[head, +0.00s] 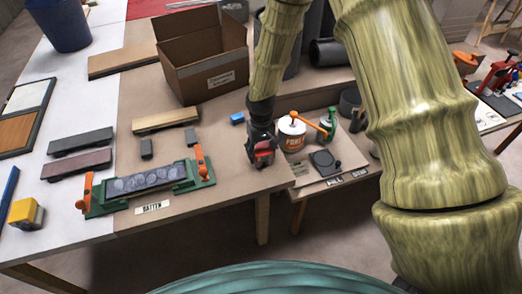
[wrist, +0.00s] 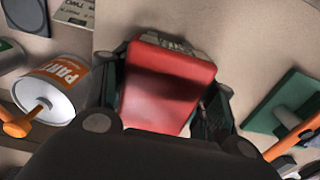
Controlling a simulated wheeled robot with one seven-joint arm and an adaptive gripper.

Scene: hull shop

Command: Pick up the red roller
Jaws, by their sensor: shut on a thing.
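The red roller (wrist: 168,85) shows between the fingers of my gripper in the wrist view, as a smooth red body with rounded edges and a greyish patterned part at its far end. My gripper (wrist: 170,105) is shut on it, with one dark finger at each side. In the head view, my gripper (head: 262,150) points down near the right front corner of the brown board, with a bit of the red roller (head: 264,154) showing at its tip. Much of the roller is hidden by the gripper. I cannot tell whether it touches the surface.
A paint can (head: 291,132) with an orange-handled tool stands close on the right. A small blue block (head: 237,118) lies just left. A green clamp fixture (head: 148,186) with orange handles lies further left. An open cardboard box (head: 203,60) stands behind. The board's front edge is near.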

